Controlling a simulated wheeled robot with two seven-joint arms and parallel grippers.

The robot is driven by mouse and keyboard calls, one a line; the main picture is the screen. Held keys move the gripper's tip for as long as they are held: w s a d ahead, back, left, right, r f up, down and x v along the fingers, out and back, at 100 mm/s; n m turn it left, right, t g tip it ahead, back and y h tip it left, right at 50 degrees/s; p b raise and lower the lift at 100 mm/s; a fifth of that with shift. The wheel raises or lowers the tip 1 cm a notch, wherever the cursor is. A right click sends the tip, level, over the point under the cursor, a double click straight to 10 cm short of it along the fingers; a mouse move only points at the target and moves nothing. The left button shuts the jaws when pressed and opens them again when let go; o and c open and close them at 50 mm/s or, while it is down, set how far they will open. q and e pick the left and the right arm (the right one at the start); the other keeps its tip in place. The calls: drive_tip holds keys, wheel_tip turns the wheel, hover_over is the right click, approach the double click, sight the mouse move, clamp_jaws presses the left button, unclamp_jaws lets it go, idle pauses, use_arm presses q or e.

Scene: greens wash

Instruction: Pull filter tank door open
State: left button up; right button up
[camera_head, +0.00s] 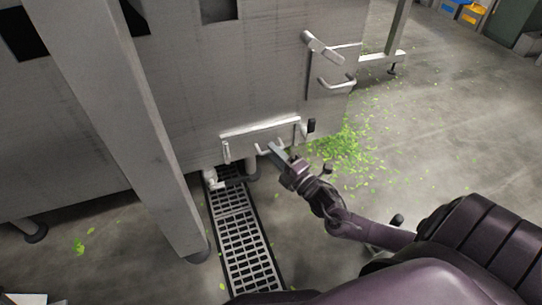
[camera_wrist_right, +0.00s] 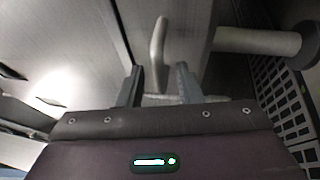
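The filter tank door appears to be the low grey panel (camera_head: 255,138) with a pale top edge on the steel tank in the head view. A small bent bar handle (camera_head: 259,148) sticks out from it. My right gripper (camera_head: 275,149) is at this handle, low in front of the panel. In the right wrist view the fingers of my right gripper (camera_wrist_right: 160,84) are apart, with the curved handle bar (camera_wrist_right: 158,52) showing between and beyond them. I cannot tell whether they touch it. The panel looks closed. My left gripper is not in view.
A floor drain grate (camera_head: 240,240) runs below the tank. A pale pipe (camera_head: 213,179) shows beneath it, and a thick pipe (camera_wrist_right: 258,41) in the right wrist view. A steel leg (camera_head: 130,120) stands left. Another handle (camera_head: 337,83) is higher right. Green leaf bits (camera_head: 345,150) litter the floor.

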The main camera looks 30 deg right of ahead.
drive_tip(key=shift+x, duration=0.85)
clamp_jaws()
drive_tip(key=shift+s, duration=0.1)
